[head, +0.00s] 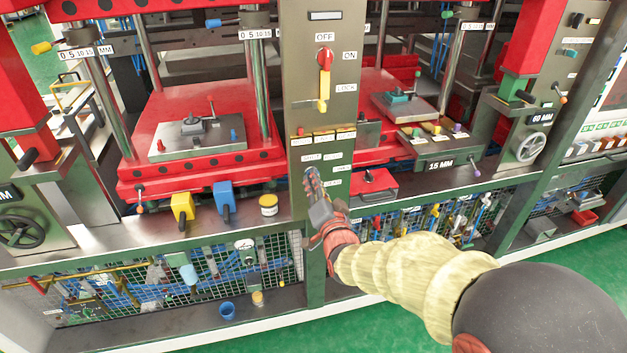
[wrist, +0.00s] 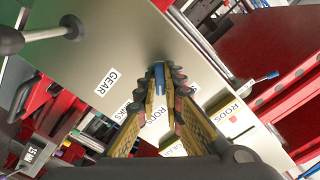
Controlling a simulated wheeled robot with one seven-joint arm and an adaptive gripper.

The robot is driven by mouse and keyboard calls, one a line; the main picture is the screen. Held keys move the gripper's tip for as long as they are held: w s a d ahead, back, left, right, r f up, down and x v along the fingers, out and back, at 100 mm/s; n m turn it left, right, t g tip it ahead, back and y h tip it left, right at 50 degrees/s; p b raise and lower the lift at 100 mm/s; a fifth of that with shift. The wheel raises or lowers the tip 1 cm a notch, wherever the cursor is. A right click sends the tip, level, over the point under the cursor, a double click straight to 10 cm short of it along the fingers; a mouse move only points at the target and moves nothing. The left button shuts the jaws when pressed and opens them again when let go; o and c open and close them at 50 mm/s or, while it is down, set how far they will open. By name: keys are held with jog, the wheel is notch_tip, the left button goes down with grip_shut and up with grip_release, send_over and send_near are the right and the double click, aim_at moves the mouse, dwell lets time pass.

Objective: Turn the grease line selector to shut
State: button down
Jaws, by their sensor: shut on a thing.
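The grease line selector seems to be the small blue handle (wrist: 159,75) on the grey-green panel (head: 302,215). My gripper (head: 311,182) is at the lower part of this panel, below a row of small coloured parts. In the wrist view the two ribbed fingers of my gripper (wrist: 166,78) close around the blue handle, one on each side. White labels surround it, including GEAR (wrist: 106,81) and RODS (wrist: 231,114). The fingers hide part of the selector and some labels, so I cannot tell which position it points to. In the head view my gripper covers the handle.
Above, a red and yellow switch (head: 324,78) has labels OFF, ON and LOCK. A yellow block (head: 182,207), a blue block (head: 223,197) and a yellow tub (head: 268,205) stand on the left ledge. A red box (head: 374,185) is close right of my gripper.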

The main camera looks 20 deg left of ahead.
jog(key=shift+f, duration=0.1)
dwell(0.3)
jog(key=shift+n+b, duration=1.05)
jog(key=shift+n, duration=0.35)
jog(key=shift+n+b, duration=1.05)
jog(key=shift+n, duration=0.35)
jog(key=shift+n+b, duration=0.85)
jog(key=shift+n, duration=0.35)
jog(key=c, duration=1.8)
grip_release()
jog(key=shift+c, duration=0.2)
